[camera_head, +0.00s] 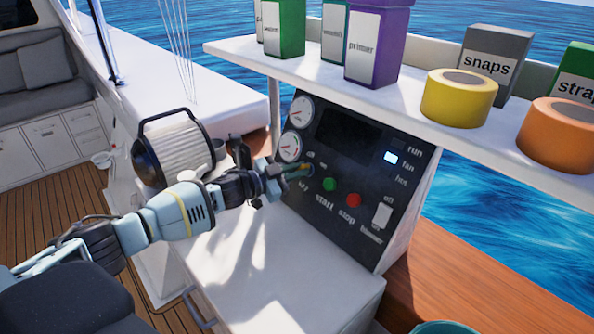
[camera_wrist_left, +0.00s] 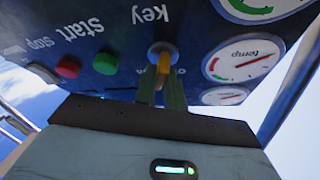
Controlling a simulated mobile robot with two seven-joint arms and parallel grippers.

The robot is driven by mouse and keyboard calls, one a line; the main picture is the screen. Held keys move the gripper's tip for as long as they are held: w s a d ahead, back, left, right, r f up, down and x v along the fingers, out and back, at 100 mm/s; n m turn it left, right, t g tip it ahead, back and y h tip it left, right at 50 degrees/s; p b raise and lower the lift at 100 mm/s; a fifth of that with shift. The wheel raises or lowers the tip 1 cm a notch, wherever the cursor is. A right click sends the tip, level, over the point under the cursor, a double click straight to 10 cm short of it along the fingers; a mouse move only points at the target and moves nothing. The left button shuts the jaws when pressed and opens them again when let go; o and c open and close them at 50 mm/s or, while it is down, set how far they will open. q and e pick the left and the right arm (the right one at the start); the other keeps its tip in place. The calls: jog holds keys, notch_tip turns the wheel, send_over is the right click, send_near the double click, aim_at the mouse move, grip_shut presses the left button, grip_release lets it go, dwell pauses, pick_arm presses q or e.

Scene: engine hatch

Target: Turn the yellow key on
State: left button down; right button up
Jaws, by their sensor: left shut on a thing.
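The yellow key (camera_head: 303,167) sits in the lower left part of the dark control panel (camera_head: 352,170), left of the green start button (camera_head: 329,184). My left gripper (camera_head: 284,175) reaches it from the left and is shut on it. In the left wrist view the key (camera_wrist_left: 163,62) shows upright between my left gripper's fingers (camera_wrist_left: 161,92), its base in a round switch under the upside-down word "key". The fingers partly cover the key and the small label beside it, so I cannot tell its setting. My right gripper is not in view.
A red stop button (camera_head: 353,200), a white blower switch (camera_head: 381,216) and two gauges (camera_head: 290,146) are on the panel. A shelf (camera_head: 400,110) with boxes and tape rolls overhangs it. A white ribbed cylinder (camera_head: 178,150) stands just behind my left forearm.

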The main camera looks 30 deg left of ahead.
pick_arm(q)
jog(key=m+g, duration=0.1)
jog(key=m, duration=0.1)
jog(key=m+h, duration=0.1)
jog(key=m, duration=0.1)
jog(key=shift+a+r+m+g, duration=0.1)
jog(key=shift+r+m+g, duration=0.05)
jog(key=shift+m+g, duration=0.65)
jog(key=shift+m, duration=0.6)
jog(key=shift+m+g+h, duration=0.3)
jog(key=shift+m, duration=0.2)
jog(key=shift+p, duration=0.3)
jog(key=c, duration=1.5)
grip_release()
